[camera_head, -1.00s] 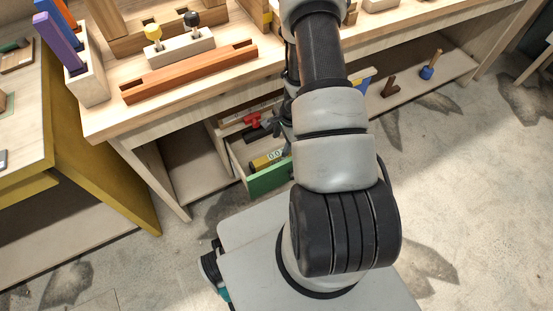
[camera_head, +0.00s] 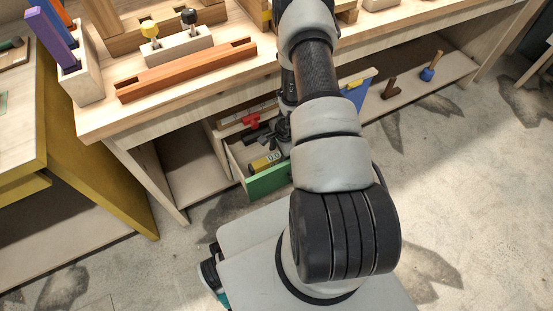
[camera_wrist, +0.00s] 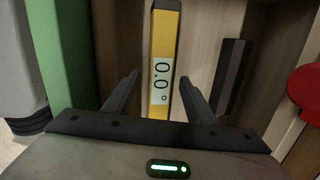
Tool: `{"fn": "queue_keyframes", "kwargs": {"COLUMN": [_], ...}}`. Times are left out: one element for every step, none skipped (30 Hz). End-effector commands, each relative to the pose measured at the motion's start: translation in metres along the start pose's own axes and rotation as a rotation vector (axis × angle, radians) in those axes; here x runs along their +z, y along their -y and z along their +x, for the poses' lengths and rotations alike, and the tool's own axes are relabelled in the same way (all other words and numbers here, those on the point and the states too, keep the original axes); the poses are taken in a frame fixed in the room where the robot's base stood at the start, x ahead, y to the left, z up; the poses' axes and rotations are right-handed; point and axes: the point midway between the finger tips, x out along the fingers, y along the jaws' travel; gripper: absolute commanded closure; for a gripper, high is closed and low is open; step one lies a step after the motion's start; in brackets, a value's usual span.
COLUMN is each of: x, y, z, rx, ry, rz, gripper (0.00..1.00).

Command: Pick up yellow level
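The yellow level (camera_head: 265,162) lies in the open drawer under the workbench, with a white display on it. In the wrist view the yellow level (camera_wrist: 163,45) runs away from me between the fingers of my gripper (camera_wrist: 158,84), its white display facing the camera. My gripper is open, with a gap on each side of the level; I cannot tell how far above the level the fingertips are. In the head view my arm hides part of the drawer.
The drawer has a green front (camera_head: 268,181), seen at the left in the wrist view. A blue drawer front (camera_head: 356,93) stands to the right. The workbench top overhangs the drawer.

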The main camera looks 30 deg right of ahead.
Motion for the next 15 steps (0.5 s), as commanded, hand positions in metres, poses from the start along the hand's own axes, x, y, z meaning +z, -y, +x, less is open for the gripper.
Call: {"fn": "queue_keyframes", "kwargs": {"x": [0.0000,0.0000,-0.0001,-0.0001,-0.0001,-0.0001,-0.0001,-0.0001,-0.0001,-0.0001,-0.0001,-0.0001,-0.0001,-0.0001,-0.0001], "y": [-0.0001,-0.0001,-0.0001,-0.0001,-0.0001,-0.0001,-0.0001,-0.0002,-0.0002,-0.0003,-0.0003,0.0000,-0.0001,-0.0001,-0.0002], "z": [-0.0002,-0.0002,-0.0002,-0.0002,-0.0002,-0.0003,-0.0003,-0.0003,-0.0002,-0.0002,-0.0002,-0.0004,-0.0004,-0.0003,-0.0003], "rx": [0.000,0.000,0.000,0.000,0.000,0.000,0.000,0.000,0.000,0.000,0.000,0.000,0.000,0.000,0.000], "ry": [0.000,0.000,0.000,0.000,0.000,0.000,0.000,0.000,0.000,0.000,0.000,0.000,0.000,0.000,0.000], "rz": [0.000,0.000,0.000,0.000,0.000,0.000,0.000,0.000,0.000,0.000,0.000,0.000,0.000,0.000,0.000], "gripper": [0.56,0.61,0.68,0.73,0.78,0.84,0.90,0.95,1.00,1.00,1.00,1.00,1.00,1.00,1.00]}}
